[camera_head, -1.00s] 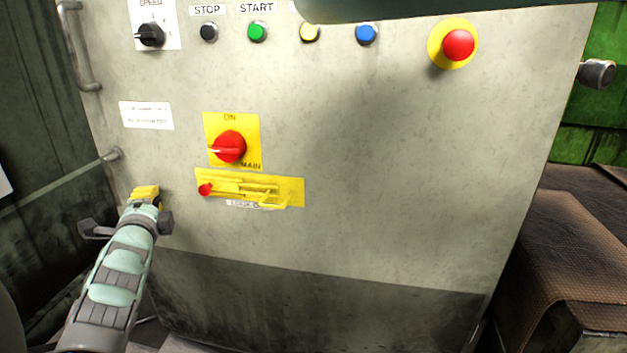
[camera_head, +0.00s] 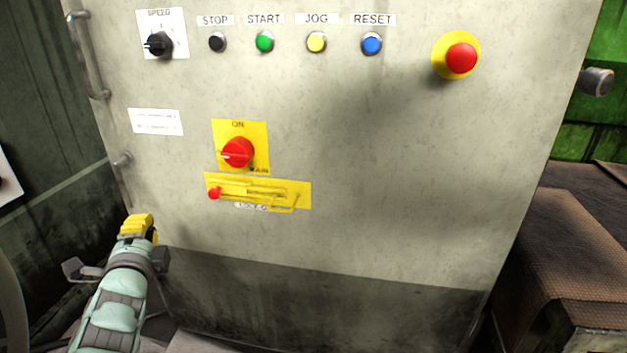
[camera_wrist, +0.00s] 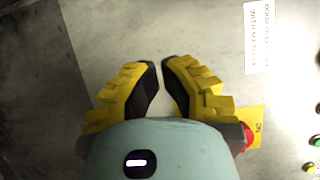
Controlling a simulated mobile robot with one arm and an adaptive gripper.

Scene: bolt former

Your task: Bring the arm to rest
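My gripper (camera_head: 136,222) has yellow fingers and is at the lower left of the head view, in front of the cabinet's lower left edge. My pale green arm comes up to it from the bottom edge. In the wrist view my gripper (camera_wrist: 160,66) shows two yellow fingers with black pads, leaning towards each other. A narrow gap stands between the tips, with nothing in it. The fingers appear clear of the cabinet panel (camera_head: 400,190) and its controls.
The panel carries a red main switch (camera_head: 238,152), a yellow lockout plate (camera_head: 300,192), a speed knob (camera_head: 159,44), a row of buttons and a red emergency stop (camera_head: 461,58). A handle (camera_head: 86,60) lines the left edge. A brown textured cover (camera_head: 570,245) is at right.

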